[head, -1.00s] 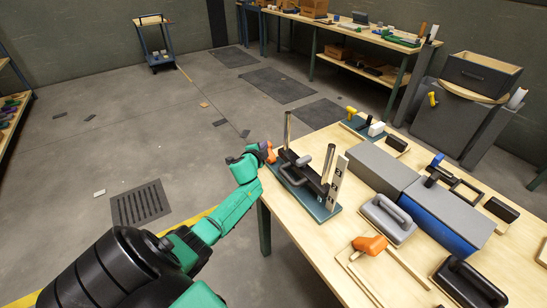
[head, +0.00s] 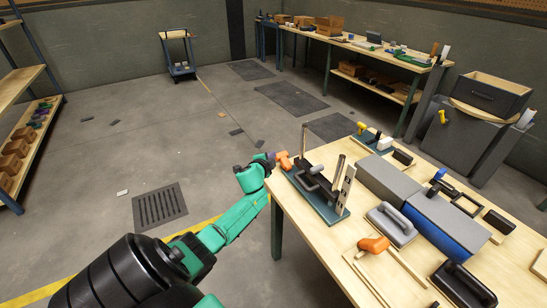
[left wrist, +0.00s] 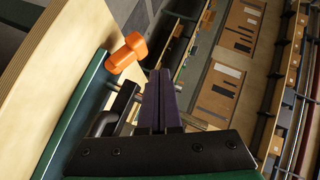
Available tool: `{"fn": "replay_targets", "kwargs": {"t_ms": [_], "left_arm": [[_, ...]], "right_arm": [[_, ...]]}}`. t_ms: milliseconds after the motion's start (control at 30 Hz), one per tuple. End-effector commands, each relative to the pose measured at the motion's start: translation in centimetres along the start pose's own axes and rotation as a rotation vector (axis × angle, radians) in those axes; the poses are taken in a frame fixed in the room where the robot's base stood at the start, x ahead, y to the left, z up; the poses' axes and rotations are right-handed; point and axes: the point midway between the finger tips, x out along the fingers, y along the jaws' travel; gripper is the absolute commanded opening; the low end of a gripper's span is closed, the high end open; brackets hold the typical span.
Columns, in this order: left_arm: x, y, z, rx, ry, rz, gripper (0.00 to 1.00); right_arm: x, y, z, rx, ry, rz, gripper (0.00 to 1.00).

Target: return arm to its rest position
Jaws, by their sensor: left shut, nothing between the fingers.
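My left arm reaches in from the lower left in the head view. Its gripper (head: 269,158) is beside the table's left edge, close to the orange handle (head: 284,161) of a clamp fixture on a green base (head: 325,207). In the left wrist view the dark purple fingers (left wrist: 160,88) lie together, shut and empty. The orange handle (left wrist: 128,52) shows there just left of the fingertips, apart from them in the picture. My right gripper is not in view.
The wooden table (head: 310,245) carries grey and blue blocks (head: 445,222), a grey-handled float (head: 391,223) and an orange-handled tool (head: 373,244). Open floor with a grate (head: 160,205) lies left of the table. A shelf (head: 22,130) stands at far left.

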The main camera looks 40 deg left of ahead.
Motion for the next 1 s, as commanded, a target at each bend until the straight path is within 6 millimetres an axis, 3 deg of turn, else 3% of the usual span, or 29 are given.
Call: {"fn": "replay_targets", "kwargs": {"t_ms": [167,333,667,767,900,1000], "left_arm": [[-0.1,-0.2,0.0,0.001,0.001,0.000,0.00],[-0.1,-0.2,0.0,0.001,0.000,0.000,0.00],[-0.4,0.3,-0.3,-0.011,-0.005,0.009,0.00],[-2.2,3.2,-1.5,-0.084,-0.040,0.059,0.00],[-8.9,10.3,-3.8,-0.283,-0.158,0.238,0.00],[-14.0,14.0,-4.9,-0.397,-0.241,0.370,0.00]], "right_arm": [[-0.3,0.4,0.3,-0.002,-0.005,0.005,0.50],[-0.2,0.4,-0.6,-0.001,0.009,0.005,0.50],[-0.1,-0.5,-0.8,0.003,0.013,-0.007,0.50],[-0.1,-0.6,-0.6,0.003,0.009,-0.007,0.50],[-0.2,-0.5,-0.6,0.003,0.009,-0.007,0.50],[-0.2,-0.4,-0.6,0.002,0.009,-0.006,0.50]]}}
